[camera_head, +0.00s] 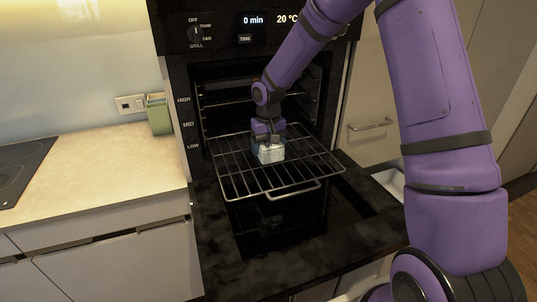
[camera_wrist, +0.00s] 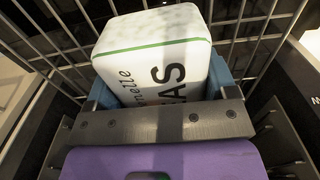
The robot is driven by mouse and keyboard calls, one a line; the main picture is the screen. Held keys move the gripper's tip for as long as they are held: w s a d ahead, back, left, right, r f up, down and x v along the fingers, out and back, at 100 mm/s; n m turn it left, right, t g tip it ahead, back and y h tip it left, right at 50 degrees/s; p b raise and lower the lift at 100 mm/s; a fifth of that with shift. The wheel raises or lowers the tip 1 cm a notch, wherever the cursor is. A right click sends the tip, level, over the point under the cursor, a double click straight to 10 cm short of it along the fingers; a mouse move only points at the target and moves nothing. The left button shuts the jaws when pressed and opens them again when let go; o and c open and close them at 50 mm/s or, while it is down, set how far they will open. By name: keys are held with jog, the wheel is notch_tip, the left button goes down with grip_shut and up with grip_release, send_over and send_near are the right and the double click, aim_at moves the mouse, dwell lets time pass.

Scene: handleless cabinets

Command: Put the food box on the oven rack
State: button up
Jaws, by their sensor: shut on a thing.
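The food box (camera_head: 271,153) is white with a green line and dark lettering. It is at my gripper (camera_head: 268,142), over the pulled-out oven rack (camera_head: 235,186). In the wrist view the box (camera_wrist: 155,55) sits between the blue fingers of my gripper (camera_wrist: 160,92), which is shut on it. Rack wires (camera_wrist: 255,22) show behind and beside the box. I cannot tell whether the box touches the rack. The box's lower end is hidden by the gripper in the wrist view.
The oven door (camera_head: 225,255) is folded down below the rack. A counter (camera_head: 100,175) with a dark hob (camera_head: 22,165) and a green container (camera_head: 158,114) stands to the left. Cabinets with a handle (camera_head: 370,125) are to the right, beside an open drawer (camera_head: 390,182).

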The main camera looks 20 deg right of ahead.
jog(key=shift+f, duration=1.65)
jog(key=o, duration=1)
jog(key=shift+f, duration=0.15)
